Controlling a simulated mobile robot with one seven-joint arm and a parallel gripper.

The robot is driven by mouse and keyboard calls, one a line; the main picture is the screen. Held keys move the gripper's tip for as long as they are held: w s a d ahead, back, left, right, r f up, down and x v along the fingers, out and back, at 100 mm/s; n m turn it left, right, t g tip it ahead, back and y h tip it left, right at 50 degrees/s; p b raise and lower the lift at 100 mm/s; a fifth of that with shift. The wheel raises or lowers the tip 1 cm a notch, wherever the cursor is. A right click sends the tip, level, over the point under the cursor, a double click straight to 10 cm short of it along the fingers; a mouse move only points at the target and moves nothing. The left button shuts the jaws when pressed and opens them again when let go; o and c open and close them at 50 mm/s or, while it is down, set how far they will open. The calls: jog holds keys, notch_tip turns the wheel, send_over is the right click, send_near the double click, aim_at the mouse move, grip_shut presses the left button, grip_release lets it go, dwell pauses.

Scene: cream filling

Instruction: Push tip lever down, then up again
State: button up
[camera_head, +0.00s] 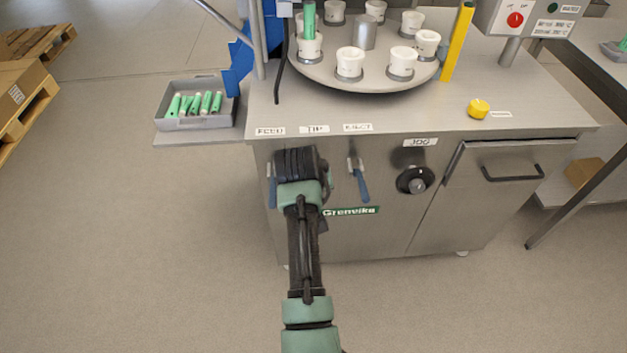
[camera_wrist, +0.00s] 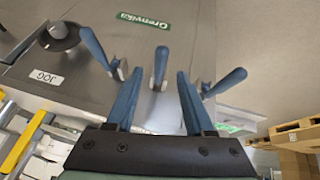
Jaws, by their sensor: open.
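The tip lever (camera_wrist: 161,62), with a blue handle, shows in the wrist view in the middle, between the tips of my fingers. In the head view my gripper (camera_head: 300,163) covers it, below the TIP label (camera_head: 315,129). My gripper (camera_wrist: 160,75) is open, its two blue fingers on either side of the lever's line. I cannot tell whether a finger touches the lever. The feed lever (camera_head: 271,188) hangs to the left and shows at right in the wrist view (camera_wrist: 225,82). A third blue lever (camera_head: 361,182) hangs to the right and shows at left in the wrist view (camera_wrist: 96,46).
A JOG knob (camera_head: 416,181) sits right of the levers on the steel cabinet (camera_head: 400,225). Above is a turntable (camera_head: 318,72) with several white cups. A tray (camera_head: 208,122) of green tubes stands at left. The floor before the cabinet is clear.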

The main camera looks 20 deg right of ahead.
jog(key=shift+v, duration=2.2)
jog(key=w+a+r+t+p, duration=0.1)
jog(key=a+r+t+p, duration=0.2)
jog(key=r, duration=1)
jog(key=w+a+r+t+p, duration=0.15)
jog(key=r+t, duration=0.35)
jog(key=r, duration=0.7)
jog(key=w+a+r+t+p, duration=0.1)
jog(key=a+r+t+p, duration=0.2)
jog(key=r, duration=1)
jog(key=s+a+r+t+y, duration=0.1)
jog(key=s+a+r+t, duration=0.1)
jog(key=s+r, duration=0.4)
jog(key=s+a+r+n+t+y+p, duration=0.1)
jog(key=s+a+r+t, duration=0.2)
jog(key=r, duration=0.9)
jog(key=s+a+r+n+t+y+p, duration=0.1)
jog(key=s+a+r+t, duration=0.2)
jog(key=s+r+t, duration=0.3)
jog(key=s+r, duration=0.3)
jog(key=s, duration=0.1)
jog(key=shift+r, duration=0.4)
jog(key=shift+d, duration=0.1)
